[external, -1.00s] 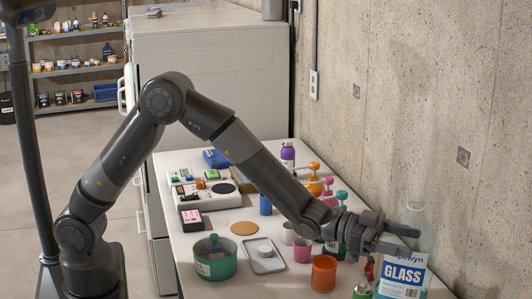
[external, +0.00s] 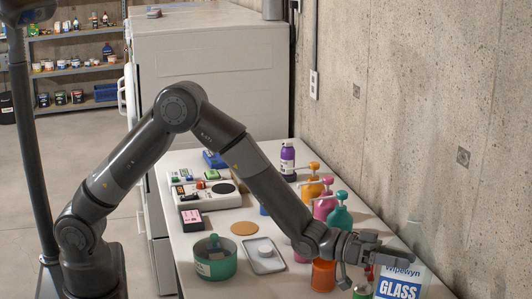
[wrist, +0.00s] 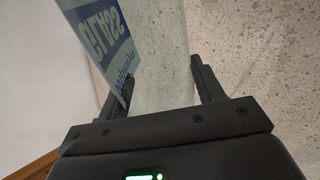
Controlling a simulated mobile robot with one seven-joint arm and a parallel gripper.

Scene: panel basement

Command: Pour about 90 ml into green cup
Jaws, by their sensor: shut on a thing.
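My gripper (external: 378,256) is shut on a clear bottle (external: 416,238) with a white and blue "Wipewyn GLASS" label (external: 400,287), at the near right of the table. In the wrist view its translucent body (wrist: 160,85) lies between the two fingers, with the label (wrist: 100,45) at upper left. The bottle's bottom is outside the external frame. A small green item (external: 362,291) with a red top stands below the gripper, partly hidden; I cannot tell whether it is a cup. A teal-green round tub (external: 216,265) stands at the left front of the table. No liquid stream shows.
Orange, pink and green pump bottles (external: 340,216) stand along the wall side. A grey tray (external: 265,265) and a tan round mat (external: 244,228) lie further left. The concrete wall is close at right.

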